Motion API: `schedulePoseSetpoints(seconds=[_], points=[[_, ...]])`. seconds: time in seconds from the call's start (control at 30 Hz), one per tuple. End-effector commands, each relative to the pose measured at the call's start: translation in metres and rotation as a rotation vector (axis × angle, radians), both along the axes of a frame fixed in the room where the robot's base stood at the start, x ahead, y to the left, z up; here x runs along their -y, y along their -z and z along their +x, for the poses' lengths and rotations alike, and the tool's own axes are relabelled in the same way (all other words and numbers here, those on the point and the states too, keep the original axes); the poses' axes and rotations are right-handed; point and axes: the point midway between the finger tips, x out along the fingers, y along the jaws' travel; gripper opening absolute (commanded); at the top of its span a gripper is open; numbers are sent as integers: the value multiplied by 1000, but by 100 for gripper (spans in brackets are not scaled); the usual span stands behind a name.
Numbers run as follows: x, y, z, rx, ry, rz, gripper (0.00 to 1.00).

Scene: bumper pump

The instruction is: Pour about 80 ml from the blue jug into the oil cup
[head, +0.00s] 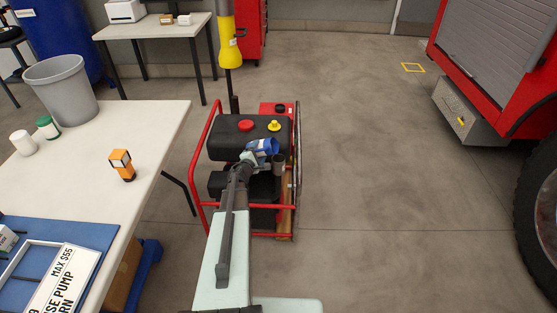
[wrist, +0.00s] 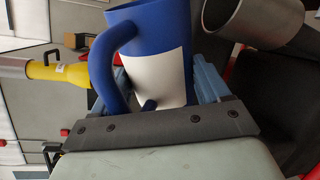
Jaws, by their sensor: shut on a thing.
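The blue jug (head: 262,146) is held at the pump, above and just left of a grey metal cup (head: 279,163), which I take as the oil cup. My gripper (head: 252,156) is shut on the jug. In the wrist view the jug (wrist: 160,35) has a white label and a blue handle. I see no stream, and the liquid inside both is hidden.
The pump has a red tube frame (head: 207,140) and a black tank with a red cap (head: 246,126) and a yellow cap (head: 274,126). A yellow post (head: 229,50) stands behind. A white table (head: 150,150) is on the left. Open floor lies to the right.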

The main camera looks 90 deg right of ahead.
Motion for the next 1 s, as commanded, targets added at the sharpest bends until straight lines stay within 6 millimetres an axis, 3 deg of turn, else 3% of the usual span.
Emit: schedulePoseSetpoints(seconds=[1.0], points=[[0,-9,-2,102,1,-23,36]])
